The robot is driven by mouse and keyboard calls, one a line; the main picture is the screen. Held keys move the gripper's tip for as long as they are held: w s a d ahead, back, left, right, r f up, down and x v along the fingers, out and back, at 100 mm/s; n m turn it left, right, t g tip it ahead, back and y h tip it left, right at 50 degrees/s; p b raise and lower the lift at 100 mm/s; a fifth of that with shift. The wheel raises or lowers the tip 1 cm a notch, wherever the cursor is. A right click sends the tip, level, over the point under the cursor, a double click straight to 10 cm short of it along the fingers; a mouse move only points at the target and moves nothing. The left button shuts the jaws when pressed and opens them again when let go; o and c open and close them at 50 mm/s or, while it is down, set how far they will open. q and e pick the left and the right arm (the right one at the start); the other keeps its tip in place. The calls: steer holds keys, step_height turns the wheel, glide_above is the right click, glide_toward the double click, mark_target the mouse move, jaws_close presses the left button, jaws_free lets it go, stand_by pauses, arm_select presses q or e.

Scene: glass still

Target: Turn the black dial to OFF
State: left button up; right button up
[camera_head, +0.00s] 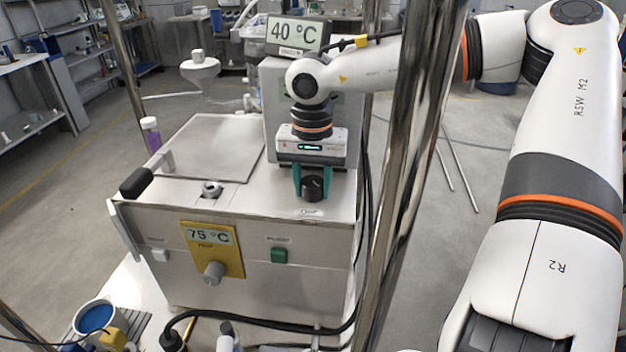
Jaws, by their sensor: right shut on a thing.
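The black dial (313,188) stands on the steel top of the bath unit, near its right side. My right gripper (312,184) comes down from above with its teal fingers on either side of the dial, shut on it. A small label shows on the steel just in front of the dial, but its text and the dial's pointer are too small to read. A display above reads 40 °C (298,34). My left gripper is not in view.
A yellow panel (212,250) on the unit's front reads 75 °C and carries a grey knob (213,273). A green switch (279,255) sits to its right. Metal posts (405,180) stand right of the unit. A black handle (137,182) juts out at left.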

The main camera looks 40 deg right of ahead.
steer(key=shift+f, duration=0.1)
steer(key=n, duration=0.4)
steer(key=shift+n, duration=0.3)
steer(key=n, duration=0.3)
steer(key=shift+n, duration=0.4)
steer(key=shift+s, duration=0.1)
steer(key=shift+f, duration=0.1)
steer(key=o, duration=1)
